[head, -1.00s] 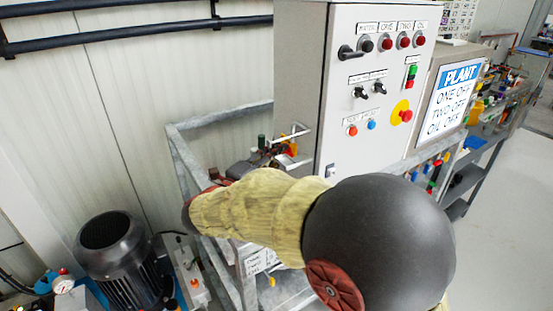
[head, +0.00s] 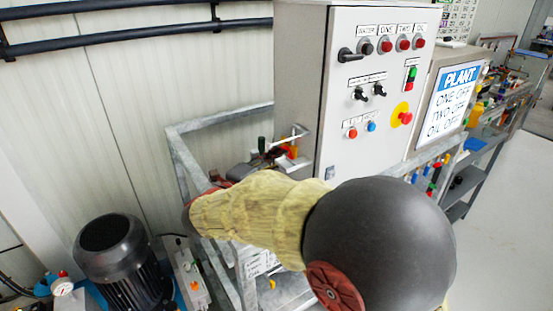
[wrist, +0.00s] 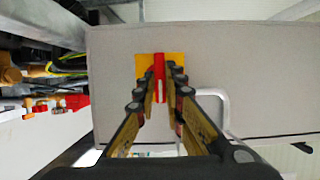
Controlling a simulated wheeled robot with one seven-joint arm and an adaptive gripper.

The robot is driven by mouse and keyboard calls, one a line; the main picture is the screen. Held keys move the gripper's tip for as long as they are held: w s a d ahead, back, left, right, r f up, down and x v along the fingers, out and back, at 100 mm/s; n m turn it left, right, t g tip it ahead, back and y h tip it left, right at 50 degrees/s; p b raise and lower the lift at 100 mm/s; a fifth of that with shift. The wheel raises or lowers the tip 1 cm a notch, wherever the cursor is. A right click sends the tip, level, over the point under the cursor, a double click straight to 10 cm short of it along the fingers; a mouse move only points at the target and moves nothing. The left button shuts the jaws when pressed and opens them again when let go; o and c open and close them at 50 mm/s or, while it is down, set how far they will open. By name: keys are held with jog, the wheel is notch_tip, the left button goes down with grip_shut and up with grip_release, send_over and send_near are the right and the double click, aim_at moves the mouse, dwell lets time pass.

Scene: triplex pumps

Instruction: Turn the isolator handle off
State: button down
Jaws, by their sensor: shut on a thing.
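The isolator handle (wrist: 158,70) is a red bar on a yellow square plate (wrist: 173,60), fixed to a grey cabinet face. In the wrist view it stands upright in the picture between my two fingertips. My gripper (wrist: 158,88) is shut on it, with a finger on each side. In the head view my arm covers much of the gripper, which reaches to the left side of the grey control cabinet (head: 300,80). Any handle markings are too small to read.
A pale metal loop (wrist: 222,105) stands out from the cabinet right of the handle in the wrist view. A metal frame (head: 217,116) surrounds the gripper area. A dark motor (head: 112,255) stands at lower left. A PLANT sign (head: 452,100) hangs right of the cabinet's front buttons.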

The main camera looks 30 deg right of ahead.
jog(key=shift+r+p, duration=0.1)
jog(key=shift+p, duration=0.5)
jog(key=n+g+y+p, duration=0.1)
jog(key=n+p, duration=0.3)
jog(key=p, duration=0.8)
jog(key=n+g+y+p, duration=0.1)
jog(key=n+g+p, duration=0.2)
jog(key=p, duration=1)
jog(key=n+g+y+p, duration=0.1)
jog(key=n+p, duration=0.5)
jog(key=p, duration=0.7)
jog(key=shift+w+r+g, duration=0.4)
jog(key=shift+g, duration=0.4)
jog(key=shift+f+n+g+p, duration=0.1)
jog(key=shift+n+g+p, duration=0.2)
jog(key=shift+n+p, duration=0.1)
jog(key=c, duration=1.9)
grip_release()
jog(key=shift+w, duration=0.1)
